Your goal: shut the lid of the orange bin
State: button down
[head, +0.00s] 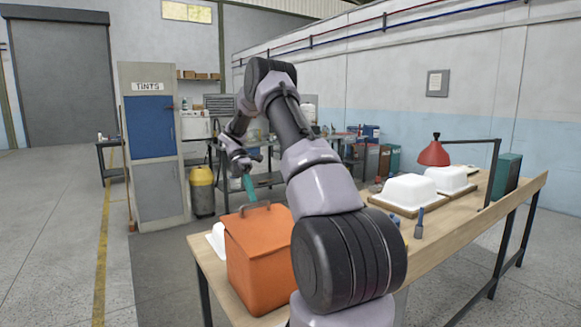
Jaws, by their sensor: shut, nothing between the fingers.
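The orange bin (263,280) stands on the near left end of the wooden workbench. Its orange lid (256,228) covers the top, with a dark handle (255,207) at the far edge. I cannot tell whether the lid sits flush or is slightly raised, as the far rim is hidden. My gripper (250,194) points down with teal fingers shut and empty, just above and behind the handle in the picture. I cannot tell whether the fingertips touch it. My arm hides the bin's right side.
The workbench (450,240) runs to the right, carrying white tub shells (408,190), a red lamp (433,154) and a blue-handled tool (419,222). A white piece (216,240) lies left of the bin. A tall cabinet (155,185) and yellow bin (202,193) stand behind. Floor at left is clear.

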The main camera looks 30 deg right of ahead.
jog(key=shift+w+f, duration=0.2)
jog(key=shift+f, duration=0.4)
jog(key=shift+w+f, duration=0.2)
jog(key=shift+f, duration=0.4)
jog(key=v, duration=1)
jog(key=s+a+r+m+t, duration=0.1)
jog(key=s+r+m+t, duration=0.15)
jog(key=r, duration=0.45)
jog(key=s+a+r+m+t, duration=0.1)
jog(key=s+r+m, duration=0.1)
jog(key=s+r, duration=0.35)
jog(key=s+a+r+m+t, duration=0.3)
jog(key=s+a+r+m, duration=0.1)
jog(key=s+r, duration=0.45)
jog(key=s+a+f+m+t+y, duration=0.1)
jog(key=s+a+m+t, duration=0.2)
jog(key=s+m, duration=0.4)
jog(key=s+a+f+m+t+y, duration=0.1)
jog(key=s+m+t, duration=0.4)
jog(key=s, duration=0.8)
jog(key=a+f+m, duration=0.1)
jog(key=a+m, duration=0.1)
jog(key=shift+s+a, duration=0.4)
